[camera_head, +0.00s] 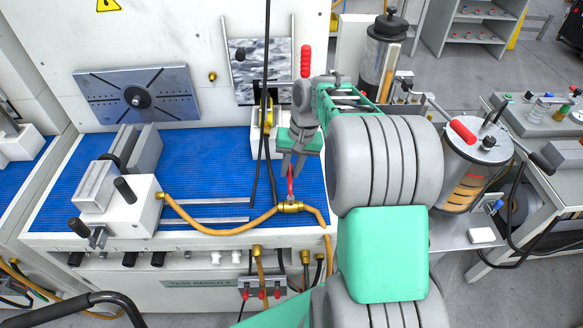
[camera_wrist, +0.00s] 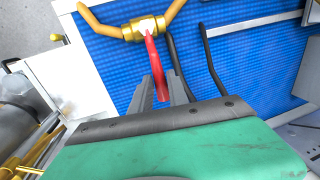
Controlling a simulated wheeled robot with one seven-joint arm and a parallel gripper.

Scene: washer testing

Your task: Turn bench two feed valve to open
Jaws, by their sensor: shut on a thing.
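The feed valve is a brass body (camera_head: 291,207) with a red lever (camera_head: 290,183), at the front edge of the blue-matted bench. Yellow hoses join the brass body on both sides. My gripper (camera_head: 292,172) reaches down from above, and its fingers are shut on the red lever. In the wrist view the brass body (camera_wrist: 146,28) is at the top and the red lever (camera_wrist: 155,65) runs down from it between the two grey fingers (camera_wrist: 161,90). The lever stands across the hose line. A label reading "TEST BENCH 2" (camera_head: 201,283) is on the bench front, partly blurred.
A white clamp fixture (camera_head: 118,205) stands left on the blue mat (camera_head: 190,150). Black cables (camera_head: 259,170) hang just left of my gripper. Canisters (camera_head: 470,165) stand right of my arm. Small red-handled valves (camera_head: 263,294) sit below the bench front. The mat's middle is clear.

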